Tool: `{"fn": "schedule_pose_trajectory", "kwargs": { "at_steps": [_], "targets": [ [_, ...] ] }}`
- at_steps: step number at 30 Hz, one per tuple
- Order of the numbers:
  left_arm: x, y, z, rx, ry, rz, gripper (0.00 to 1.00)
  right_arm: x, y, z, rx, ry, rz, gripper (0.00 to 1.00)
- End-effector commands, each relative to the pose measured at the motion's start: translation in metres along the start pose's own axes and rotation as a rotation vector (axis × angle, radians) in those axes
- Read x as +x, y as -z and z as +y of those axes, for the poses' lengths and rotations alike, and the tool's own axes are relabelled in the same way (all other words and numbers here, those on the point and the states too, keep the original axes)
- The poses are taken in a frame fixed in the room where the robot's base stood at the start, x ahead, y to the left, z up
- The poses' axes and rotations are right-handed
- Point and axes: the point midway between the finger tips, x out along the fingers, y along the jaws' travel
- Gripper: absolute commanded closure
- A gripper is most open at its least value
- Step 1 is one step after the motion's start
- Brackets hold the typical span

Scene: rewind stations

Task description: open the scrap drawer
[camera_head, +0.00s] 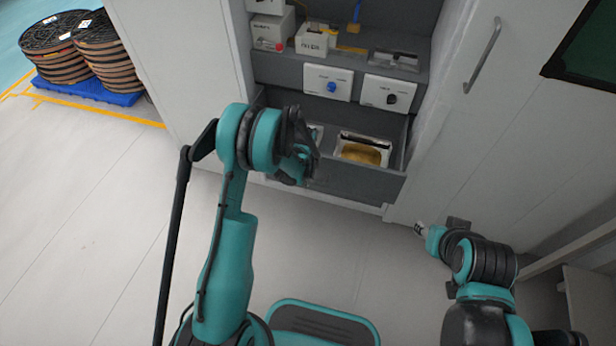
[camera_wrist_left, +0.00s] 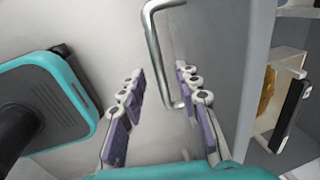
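The grey drawer (camera_head: 362,182) at the bottom of the cabinet stands pulled out, with its inside visible from above. Its front panel shows in the left wrist view (camera_wrist_left: 232,60). A bent metal handle (camera_wrist_left: 158,55) is on that panel; my left arm hides it in the head view. My left gripper (camera_head: 300,165) is at the left part of the drawer front. In the left wrist view its fingers (camera_wrist_left: 162,108) are apart, with the handle bar between them and no clear contact. My right gripper (camera_head: 420,230) is low, right of the drawer; its fingers are too small to judge.
A white bin with yellow contents (camera_head: 362,153) sits in the drawer. Above are two white knob panels (camera_head: 328,82) and a shelf with small boxes (camera_head: 311,40). A door with a long handle (camera_head: 484,55) is at right. Spools on a blue pallet (camera_head: 85,90) stand far left.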

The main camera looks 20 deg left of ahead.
Motion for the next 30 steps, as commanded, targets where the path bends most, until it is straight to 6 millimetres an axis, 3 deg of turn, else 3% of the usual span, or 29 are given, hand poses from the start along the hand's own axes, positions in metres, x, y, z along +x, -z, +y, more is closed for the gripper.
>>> {"fn": "schedule_pose_trajectory", "kwargs": {
  "at_steps": [9, 15, 30],
  "targets": [
    [-0.067, 0.0, 0.001, 0.0, 0.0, 0.0, 0.68, 0.0, 0.0, 0.0, 0.0, 0.0, 0.0, 0.6],
    [-0.097, 0.0, 0.001, 0.0, 0.0, 0.0, 0.68, 0.0, 0.0, 0.0, 0.0, 0.0, 0.0, 0.6],
    [-0.106, 0.0, 0.0, 0.0, 0.0, 0.0, 0.68, 0.0, 0.0, 0.0, 0.0, 0.0, 0.0, 0.6]
  ]
}}
